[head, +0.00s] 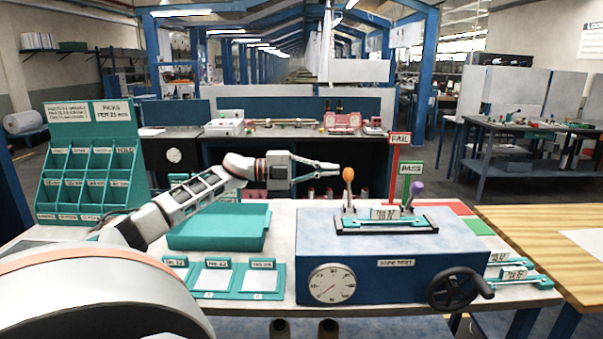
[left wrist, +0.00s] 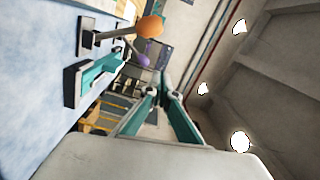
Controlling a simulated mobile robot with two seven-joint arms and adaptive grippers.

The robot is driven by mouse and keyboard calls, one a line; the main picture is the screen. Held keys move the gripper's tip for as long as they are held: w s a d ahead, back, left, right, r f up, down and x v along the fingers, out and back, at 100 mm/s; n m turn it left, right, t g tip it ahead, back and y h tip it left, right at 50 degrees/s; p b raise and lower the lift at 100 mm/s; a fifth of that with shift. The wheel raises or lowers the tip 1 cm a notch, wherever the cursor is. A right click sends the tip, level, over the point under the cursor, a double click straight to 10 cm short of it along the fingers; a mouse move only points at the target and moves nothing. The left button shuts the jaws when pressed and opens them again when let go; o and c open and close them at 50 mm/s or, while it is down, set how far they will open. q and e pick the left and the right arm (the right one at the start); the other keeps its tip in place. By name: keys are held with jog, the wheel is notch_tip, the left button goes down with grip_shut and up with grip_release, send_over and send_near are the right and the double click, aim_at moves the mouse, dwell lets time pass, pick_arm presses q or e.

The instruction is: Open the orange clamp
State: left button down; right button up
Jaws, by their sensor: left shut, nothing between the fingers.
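The orange clamp (head: 348,175) is a lever with an orange oval knob, standing upright at the left end of a black fixture on the blue test box (head: 325,237). In the left wrist view its orange knob (left wrist: 150,26) shows at the top. My left gripper (head: 336,168) is shut and empty, its fingertips just left of the orange knob in the head view; whether they touch it is unclear. Its fingers also show in the left wrist view (left wrist: 158,88). A purple-knobbed clamp (head: 417,189) stands at the fixture's right end. My right gripper is not in view.
A teal strip (head: 412,220) with a label lies in the fixture. Red FAIL (head: 399,139) and green PASS (head: 411,169) signs stand behind it. A teal tray (head: 218,240) lies left of the box, and a black hand crank (head: 455,288) sticks out in front.

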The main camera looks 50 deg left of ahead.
pick_arm(q)
jog(key=b+v, duration=0.1)
jog(key=v, duration=0.6)
jog(key=shift+a+f, duration=0.15)
jog(key=shift+a, duration=0.2)
jog(key=shift+s, duration=0.1)
dwell(0.5)
